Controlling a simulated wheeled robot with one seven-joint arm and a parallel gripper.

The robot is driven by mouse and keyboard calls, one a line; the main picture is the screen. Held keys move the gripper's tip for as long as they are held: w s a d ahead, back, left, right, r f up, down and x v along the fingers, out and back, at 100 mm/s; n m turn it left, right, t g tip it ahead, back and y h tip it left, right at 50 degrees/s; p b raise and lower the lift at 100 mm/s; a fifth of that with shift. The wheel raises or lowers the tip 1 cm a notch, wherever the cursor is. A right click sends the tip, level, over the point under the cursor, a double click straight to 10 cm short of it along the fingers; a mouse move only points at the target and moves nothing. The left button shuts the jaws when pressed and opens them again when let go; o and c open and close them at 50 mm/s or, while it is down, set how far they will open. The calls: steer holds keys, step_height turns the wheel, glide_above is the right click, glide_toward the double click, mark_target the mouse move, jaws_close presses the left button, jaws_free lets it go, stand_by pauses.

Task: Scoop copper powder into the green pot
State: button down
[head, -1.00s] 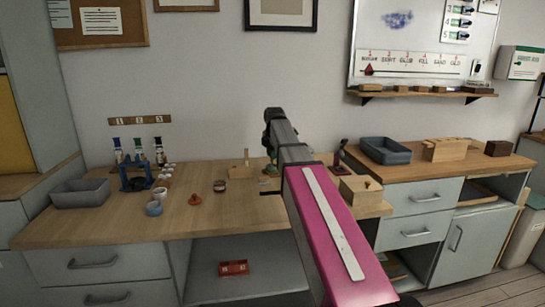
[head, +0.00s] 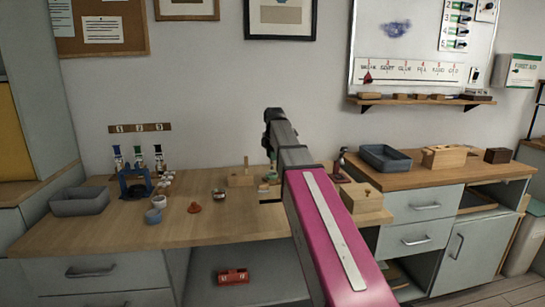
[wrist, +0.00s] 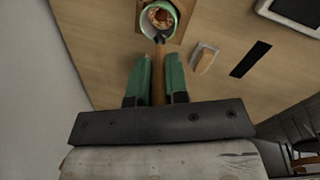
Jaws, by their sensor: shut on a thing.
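My gripper (wrist: 159,62) has green fingers shut on a wooden-handled scoop (wrist: 158,82) in the wrist view. The scoop points away from the palm, and its dark far end is at the near rim of a small round pot (wrist: 145,28) with a pale green rim. I cannot tell whether the scoop end is inside or just above the rim. Reddish-brown and pale contents (wrist: 161,16) show inside the pot. In the head view, my arm hides most of the gripper and scoop.
In the wrist view, a small wooden block (wrist: 205,58) on a pale base and a black strip (wrist: 250,59) lie right of the pot. In the head view, a dark-rimmed dish (head: 219,194), an orange-brown piece (head: 194,207) and a grey tray (head: 80,201) stand on the bench (head: 110,233).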

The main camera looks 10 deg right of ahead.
steer(key=shift+r, duration=2.45)
